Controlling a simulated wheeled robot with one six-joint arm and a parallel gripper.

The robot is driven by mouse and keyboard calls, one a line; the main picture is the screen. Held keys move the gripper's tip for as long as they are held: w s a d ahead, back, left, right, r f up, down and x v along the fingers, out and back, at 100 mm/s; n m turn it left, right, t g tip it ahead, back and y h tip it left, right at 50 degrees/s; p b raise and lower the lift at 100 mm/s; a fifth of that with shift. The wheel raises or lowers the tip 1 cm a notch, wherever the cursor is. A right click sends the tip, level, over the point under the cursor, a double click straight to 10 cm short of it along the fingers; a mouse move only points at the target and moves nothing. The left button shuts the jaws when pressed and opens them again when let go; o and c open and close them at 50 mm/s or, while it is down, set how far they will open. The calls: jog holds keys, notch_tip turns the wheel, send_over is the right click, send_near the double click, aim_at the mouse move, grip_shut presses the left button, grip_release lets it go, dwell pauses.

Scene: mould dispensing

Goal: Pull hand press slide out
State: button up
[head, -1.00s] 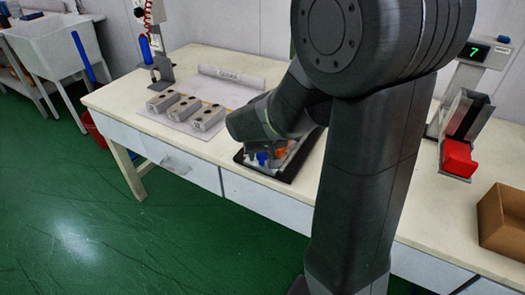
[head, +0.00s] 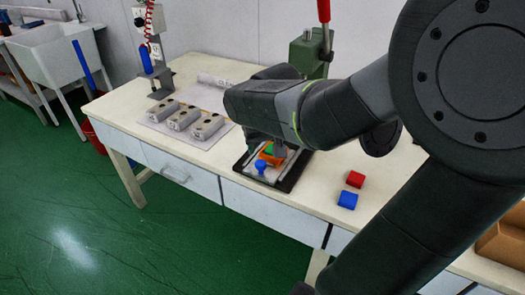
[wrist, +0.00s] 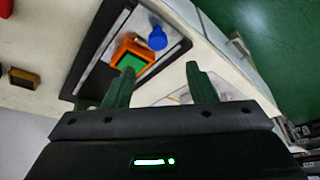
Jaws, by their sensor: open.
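The hand press (head: 308,55) is a green body with a red lever, standing at the back of the bench, partly behind my arm. In front of it a black-framed slide base (head: 288,183) lies on the bench. An orange mould with green inside (head: 267,157) and a blue knob (head: 261,167) sit on it. In the wrist view the orange mould (wrist: 122,52) and blue knob (wrist: 157,38) lie beyond the fingertips. My gripper (wrist: 160,74) is open, its fingers apart with nothing between them. In the head view my wrist hides part of the base.
Several grey blocks (head: 184,118) stand on a white sheet to the left. A red block (head: 355,179) and a blue block (head: 348,200) lie on the bench to the right. A cardboard box (head: 505,240) is at the far right, partly behind my arm.

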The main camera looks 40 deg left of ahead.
aim_at(262, 163)
jog(key=shift+v, duration=1.45)
jog(key=shift+f, duration=0.1)
jog(key=b+x, duration=0.1)
jog(key=x, duration=1.2)
jog(key=shift+w+a+f+b, duration=0.15)
jog(key=shift+a+f+b, duration=0.05)
jog(key=shift+f+b, duration=0.1)
jog(key=shift+w, duration=0.2)
jog(key=shift+w+d, duration=0.1)
